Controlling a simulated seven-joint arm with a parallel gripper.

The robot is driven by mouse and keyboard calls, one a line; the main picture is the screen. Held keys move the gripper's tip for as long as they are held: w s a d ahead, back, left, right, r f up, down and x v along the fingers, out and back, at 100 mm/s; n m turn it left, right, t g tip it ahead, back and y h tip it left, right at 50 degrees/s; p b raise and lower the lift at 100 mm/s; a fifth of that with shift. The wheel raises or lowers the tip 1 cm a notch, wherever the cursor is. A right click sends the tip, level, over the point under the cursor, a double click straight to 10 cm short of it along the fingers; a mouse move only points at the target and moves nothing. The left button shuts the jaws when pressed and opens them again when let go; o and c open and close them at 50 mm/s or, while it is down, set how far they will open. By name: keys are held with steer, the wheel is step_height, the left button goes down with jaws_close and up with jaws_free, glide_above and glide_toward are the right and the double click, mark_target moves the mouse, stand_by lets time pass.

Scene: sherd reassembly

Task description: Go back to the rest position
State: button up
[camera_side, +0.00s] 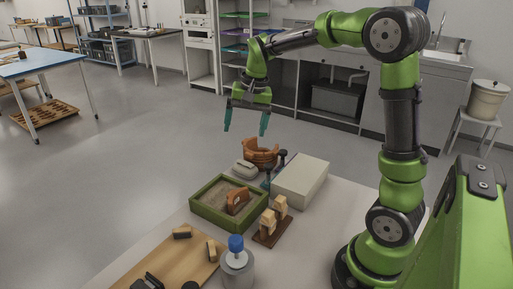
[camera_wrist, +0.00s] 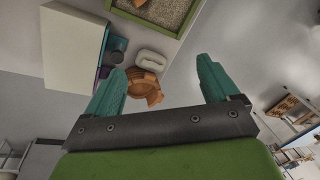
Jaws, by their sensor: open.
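My gripper (camera_side: 246,121) hangs open and empty in the air, high above the far end of the work table. Its two teal fingers are spread wide, and they also show in the wrist view (camera_wrist: 160,82). Below it stands an orange-brown pot with a broken-looking rim (camera_side: 261,153), clear of the fingers. The pot also shows between the fingers in the wrist view (camera_wrist: 147,86), partly hidden by the left one. A terracotta sherd (camera_side: 237,201) stands in the sand of a green-framed tray (camera_side: 206,217).
A white box (camera_side: 301,181) lies right of the tray. A pale rounded object (camera_side: 244,169) sits by the pot. A wooden stand (camera_side: 268,236), a blue-capped bottle (camera_side: 237,262) and a wooden board (camera_side: 165,268) with small pieces are nearer. The air around my gripper is clear.

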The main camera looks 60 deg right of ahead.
steer(key=s+a+r+n+t, duration=0.1)
steer(key=s+a+n+t, duration=0.1)
steer(key=s+a, duration=0.4)
steer(key=s+a+r+n+t+y, duration=0.1)
steer(key=s+a+n+t, duration=0.1)
steer(key=s+a+n, duration=0.2)
steer(key=s+a, duration=0.3)
steer(key=s, duration=0.3)
steer(key=shift+s+a+r+n+t, duration=0.3)
steer(key=shift+s+r+n+t, duration=0.05)
steer(key=shift+n+t, duration=0.05)
